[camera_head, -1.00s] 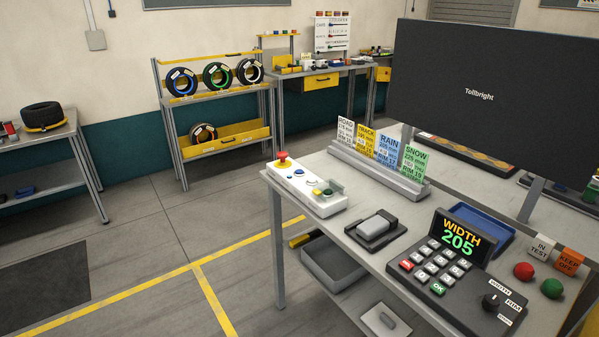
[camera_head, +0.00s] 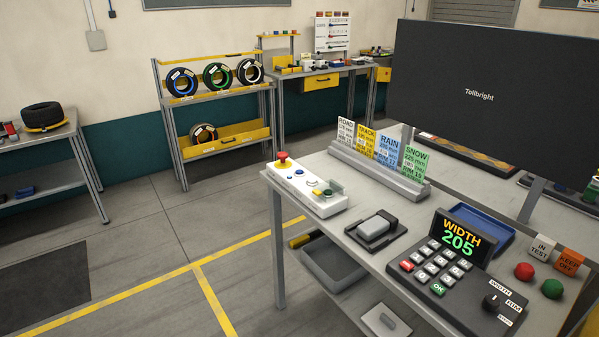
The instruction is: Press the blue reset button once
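A white control box (camera_head: 305,192) lies along the left edge of the grey workbench. A small blue button (camera_head: 299,173) sits on its top, between a red mushroom button on a yellow base (camera_head: 282,159) and a small cluster with a yellow part and a dark green part (camera_head: 326,190). Nothing covers the blue button. Neither of my grippers shows in the head view.
On the bench (camera_head: 345,245) stand a dark block with a grey pad (camera_head: 376,228), a keypad reading WIDTH 205 (camera_head: 459,240), a rack of coloured cards (camera_head: 380,172) and a large monitor (camera_head: 490,110). Clear floor (camera_head: 150,230) lies left of the bench.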

